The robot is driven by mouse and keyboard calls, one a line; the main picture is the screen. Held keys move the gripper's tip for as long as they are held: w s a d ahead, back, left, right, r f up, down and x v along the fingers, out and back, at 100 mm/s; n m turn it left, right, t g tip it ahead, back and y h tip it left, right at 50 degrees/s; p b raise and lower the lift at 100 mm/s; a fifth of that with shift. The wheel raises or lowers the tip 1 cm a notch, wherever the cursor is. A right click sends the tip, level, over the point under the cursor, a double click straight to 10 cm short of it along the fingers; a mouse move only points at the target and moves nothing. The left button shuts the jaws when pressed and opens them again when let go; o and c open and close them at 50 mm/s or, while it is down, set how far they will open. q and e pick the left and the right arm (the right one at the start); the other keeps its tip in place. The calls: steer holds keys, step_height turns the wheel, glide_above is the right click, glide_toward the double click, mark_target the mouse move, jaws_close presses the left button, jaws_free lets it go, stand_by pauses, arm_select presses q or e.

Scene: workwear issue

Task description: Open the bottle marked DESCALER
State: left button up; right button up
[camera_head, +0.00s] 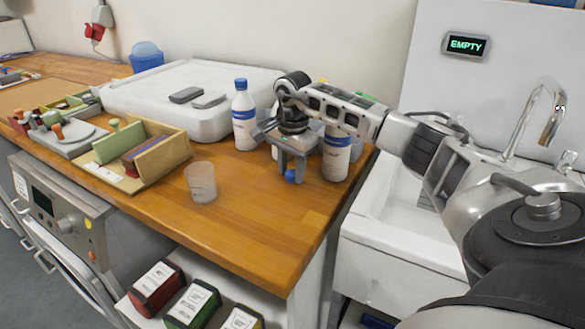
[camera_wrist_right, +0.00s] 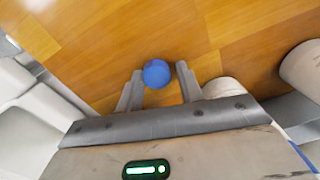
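My right gripper (camera_head: 291,172) points down over the wooden counter. A blue cap (camera_head: 290,177) is between its fingertips. In the right wrist view the blue cap (camera_wrist_right: 157,74) sits between the tips with a small gap on the right, so the fingers look open around it. A white bottle with a blue label (camera_head: 336,155) stands just right of the gripper, its top hidden by my arm. Another white bottle with a blue cap (camera_head: 243,115) stands upright to the left. I cannot read which is marked DESCALER. My left gripper is out of view.
A translucent cup (camera_head: 201,182) stands on the counter (camera_head: 235,220) in front. A wooden sorter (camera_head: 160,155) and a white case (camera_head: 165,85) are left and behind. The sink (camera_head: 385,225) is at right, under a display (camera_head: 466,45) reading EMPTY.

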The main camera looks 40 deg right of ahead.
mark_target(293, 172)
steer(key=shift+s+a+f+g, duration=0.15)
steer(key=shift+s+f+g, duration=0.15)
steer(key=shift+f, duration=0.45)
steer(key=shift+r+p, duration=0.35)
steer(key=shift+r, duration=0.2)
step_height(293, 172, up, 13)
steer(key=shift+d+f+b, duration=0.2)
steer(key=shift+b, duration=0.15)
steer(key=shift+w, duration=0.1)
